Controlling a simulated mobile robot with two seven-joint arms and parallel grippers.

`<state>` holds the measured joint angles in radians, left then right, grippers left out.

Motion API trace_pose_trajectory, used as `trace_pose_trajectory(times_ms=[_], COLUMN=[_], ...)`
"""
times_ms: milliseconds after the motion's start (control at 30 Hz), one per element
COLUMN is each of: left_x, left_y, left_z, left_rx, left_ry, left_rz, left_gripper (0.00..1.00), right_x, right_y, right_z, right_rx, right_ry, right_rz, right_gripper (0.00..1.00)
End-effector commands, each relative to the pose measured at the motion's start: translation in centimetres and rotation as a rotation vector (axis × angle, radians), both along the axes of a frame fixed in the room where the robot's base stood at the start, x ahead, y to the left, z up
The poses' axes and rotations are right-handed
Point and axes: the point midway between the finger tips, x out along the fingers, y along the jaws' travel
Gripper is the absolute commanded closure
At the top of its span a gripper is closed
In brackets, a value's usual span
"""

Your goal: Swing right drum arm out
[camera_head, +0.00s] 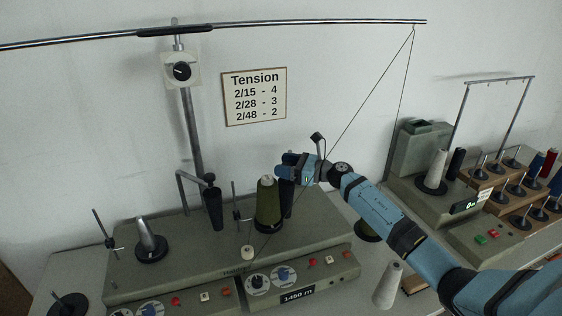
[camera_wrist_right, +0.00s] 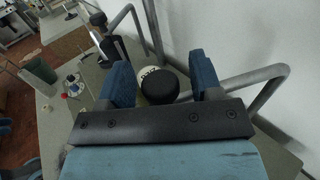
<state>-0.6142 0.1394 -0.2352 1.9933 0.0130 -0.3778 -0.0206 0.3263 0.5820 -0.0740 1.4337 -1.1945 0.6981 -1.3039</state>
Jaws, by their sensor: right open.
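My right gripper (camera_head: 284,168) is open over the right half of the winding machine (camera_head: 135,270). Under it in the head view is a dark drum (camera_head: 287,198), partly covered by the gripper; its arm is mostly hidden there. In the right wrist view the two blue fingers of my right gripper (camera_wrist_right: 162,75) stand apart, with a round black top (camera_wrist_right: 158,86) showing between them. I cannot tell whether they touch it. A bent metal tube (camera_wrist_right: 268,76) runs beside the right finger. My left gripper is not in view.
The left drum (camera_head: 212,208) hangs on its bent arm (camera_head: 190,178). A cone of olive yarn (camera_head: 268,203) stands close left of my gripper. A thread rod (camera_head: 300,22) crosses above. A second machine (camera_head: 425,155) and spool racks (camera_head: 505,185) stand right.

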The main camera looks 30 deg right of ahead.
Motion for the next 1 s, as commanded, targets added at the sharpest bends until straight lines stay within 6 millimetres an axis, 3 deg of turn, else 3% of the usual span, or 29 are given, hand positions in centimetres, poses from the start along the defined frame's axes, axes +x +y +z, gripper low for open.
trace_pose_trajectory(times_ms=[433, 467, 700, 1000], left_x=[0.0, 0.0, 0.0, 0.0], left_y=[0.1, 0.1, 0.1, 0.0], left_z=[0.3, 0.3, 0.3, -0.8], left_rx=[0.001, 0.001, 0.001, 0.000], left_ry=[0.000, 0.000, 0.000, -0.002], left_rz=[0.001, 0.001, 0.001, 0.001], left_gripper=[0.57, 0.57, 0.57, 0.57], right_x=[1.1, 1.1, 1.0, 0.8], right_y=[0.9, 0.9, 0.9, 0.6], right_z=[0.0, 0.0, 0.0, -0.4], right_rx=[0.001, 0.001, 0.001, -0.001], right_ry=[0.001, 0.001, 0.001, 0.000], right_rz=[0.001, 0.001, 0.001, 0.022], right_gripper=[0.41, 0.43, 0.98, 1.00])
